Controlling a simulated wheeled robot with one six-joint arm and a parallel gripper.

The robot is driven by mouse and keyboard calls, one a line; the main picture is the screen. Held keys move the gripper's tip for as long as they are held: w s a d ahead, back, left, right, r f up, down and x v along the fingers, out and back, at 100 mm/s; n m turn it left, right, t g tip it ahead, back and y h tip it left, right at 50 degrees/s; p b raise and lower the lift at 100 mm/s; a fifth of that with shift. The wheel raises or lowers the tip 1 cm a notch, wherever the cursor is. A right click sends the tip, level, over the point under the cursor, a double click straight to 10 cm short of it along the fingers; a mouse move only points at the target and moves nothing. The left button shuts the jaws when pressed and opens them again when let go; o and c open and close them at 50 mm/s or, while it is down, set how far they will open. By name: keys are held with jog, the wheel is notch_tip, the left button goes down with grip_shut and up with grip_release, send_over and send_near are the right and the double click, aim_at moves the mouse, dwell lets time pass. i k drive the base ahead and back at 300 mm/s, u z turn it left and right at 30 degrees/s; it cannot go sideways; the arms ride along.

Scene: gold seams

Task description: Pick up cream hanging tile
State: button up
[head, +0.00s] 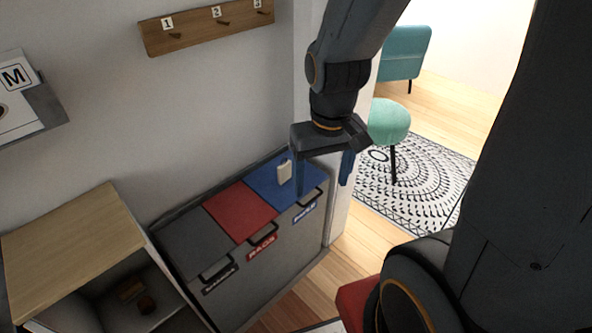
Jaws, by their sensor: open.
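The cream hanging tile (284,172) is a small pale block with a thin loop at its top. It stands upright on the blue lid (262,187) of the sorting bin, near the wall side. My gripper (323,184) points down over the blue lid, just right of the tile and apart from it. Its two blue-tipped fingers are spread wide, with nothing between them.
The bin also has red (240,211) and grey (192,245) lids with front handles. A wooden rail (208,24) with numbered pegs is on the wall. A wooden-topped cabinet (72,240) stands left. A doorway edge (340,212) is right of the bin.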

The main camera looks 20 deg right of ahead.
aim_at(284, 171)
jog(key=u, duration=1.45)
jog(key=k, duration=0.65)
jog(key=z, duration=1.7)
